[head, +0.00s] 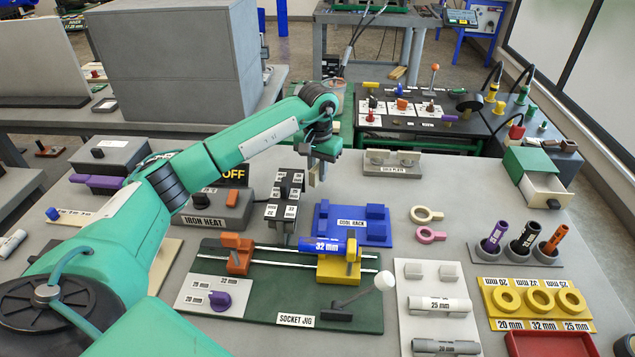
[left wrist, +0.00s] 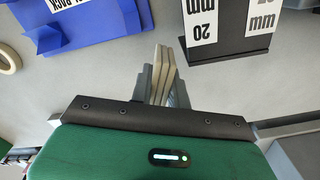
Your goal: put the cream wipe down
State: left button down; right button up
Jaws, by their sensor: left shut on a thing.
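My left gripper (head: 318,168) hangs above the grey table, just to the right of the black stand of labelled blocks. In the left wrist view my left gripper (left wrist: 162,85) is shut on the cream wipe (left wrist: 162,72), a thin folded cream piece pinched between the grey fingers. The wipe points down toward the tabletop. In the head view only a small pale bit shows at the fingertips. Whether the wipe touches the table is hard to tell. My right gripper is out of sight.
The black labelled stand (head: 284,195) is close on the left of the gripper. The blue rack (head: 352,212) stands nearer and right; the cold plate (head: 392,162) lies to the right. The green socket jig (head: 250,297) is in front. Bare tabletop shows between these.

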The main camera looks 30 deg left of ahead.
aim_at(318, 195)
pick_arm(q)
jog(key=shift+f+p, duration=0.3)
jog(key=shift+f, duration=2.1)
jog(key=shift+f, duration=0.1)
jog(key=c, duration=1.3)
grip_release()
jog(key=shift+c, duration=0.2)
